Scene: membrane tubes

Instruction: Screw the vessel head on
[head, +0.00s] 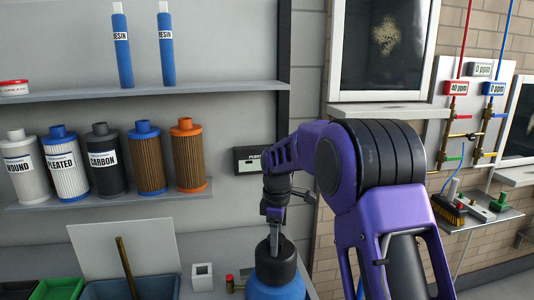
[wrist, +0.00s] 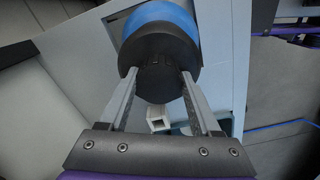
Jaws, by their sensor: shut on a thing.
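The black vessel head (head: 276,266) sits on top of a blue vessel (head: 276,291) at the bottom of the head view. My gripper (head: 276,240) points down at the head from above. In the wrist view, my gripper (wrist: 157,82) has one finger on each side of the narrower black neck of the vessel head (wrist: 160,42) and is shut on it. The blue vessel (wrist: 162,14) shows beyond the head. I cannot tell whether the threads are engaged; the joint is hidden.
A small white block (head: 202,277) stands left of the vessel, and a small red-topped item (head: 230,283) is beside it. A grey-blue bin (head: 130,289) is further left. A shelf of filter cartridges (head: 110,192) is on the wall behind.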

